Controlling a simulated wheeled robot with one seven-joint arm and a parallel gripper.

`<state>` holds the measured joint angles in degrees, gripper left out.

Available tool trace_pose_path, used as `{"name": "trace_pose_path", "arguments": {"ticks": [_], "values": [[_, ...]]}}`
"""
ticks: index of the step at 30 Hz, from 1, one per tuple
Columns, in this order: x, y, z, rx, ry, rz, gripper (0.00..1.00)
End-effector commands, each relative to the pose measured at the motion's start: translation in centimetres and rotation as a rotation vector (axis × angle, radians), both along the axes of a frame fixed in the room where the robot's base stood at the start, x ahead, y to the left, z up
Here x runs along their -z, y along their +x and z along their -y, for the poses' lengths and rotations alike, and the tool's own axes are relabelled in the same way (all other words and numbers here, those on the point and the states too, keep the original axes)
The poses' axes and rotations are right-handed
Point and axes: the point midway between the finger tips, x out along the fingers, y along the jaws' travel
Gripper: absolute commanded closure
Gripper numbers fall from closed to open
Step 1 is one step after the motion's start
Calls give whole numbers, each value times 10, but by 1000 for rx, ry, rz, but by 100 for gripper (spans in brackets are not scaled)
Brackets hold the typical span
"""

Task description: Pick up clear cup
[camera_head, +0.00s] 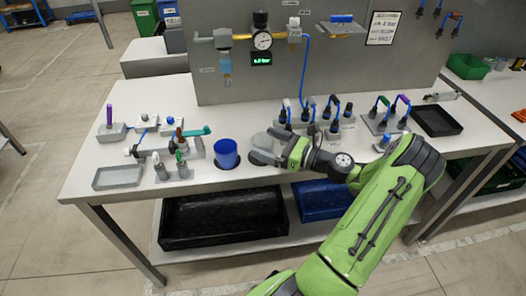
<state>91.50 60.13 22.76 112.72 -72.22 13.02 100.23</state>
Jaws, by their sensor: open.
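The clear cup (262,142) looks like a pale grey, see-through cup standing on the white workbench, right of a blue cup (226,154). My gripper (270,152) reaches in from the right, low over the bench, with its fingers at the clear cup. The jaws are open. The gripper hides part of the cup's right side. I cannot tell whether the fingers touch it.
The blue cup stands close on the left. Small valves and fittings (168,150) and a grey tray (118,178) lie farther left. Blue-hosed connectors (310,115) stand behind my gripper. A black tray (437,120) is at the right. The upright panel (345,75) bounds the back.

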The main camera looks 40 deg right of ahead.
Motion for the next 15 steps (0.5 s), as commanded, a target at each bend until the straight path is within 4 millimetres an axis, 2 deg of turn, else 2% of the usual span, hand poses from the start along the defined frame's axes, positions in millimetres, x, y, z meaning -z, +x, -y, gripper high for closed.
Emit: {"name": "trace_pose_path", "arguments": {"ticks": [3, 6, 12, 13, 15], "values": [[5, 23, -9, -5, -2, 0, 4], [3, 34, -13, -3, -1, 0, 4], [2, 35, -13, -1, 0, 0, 4], [2, 35, -13, -1, 0, 0, 6], [2, 35, -13, -1, 0, 0, 16]]}}
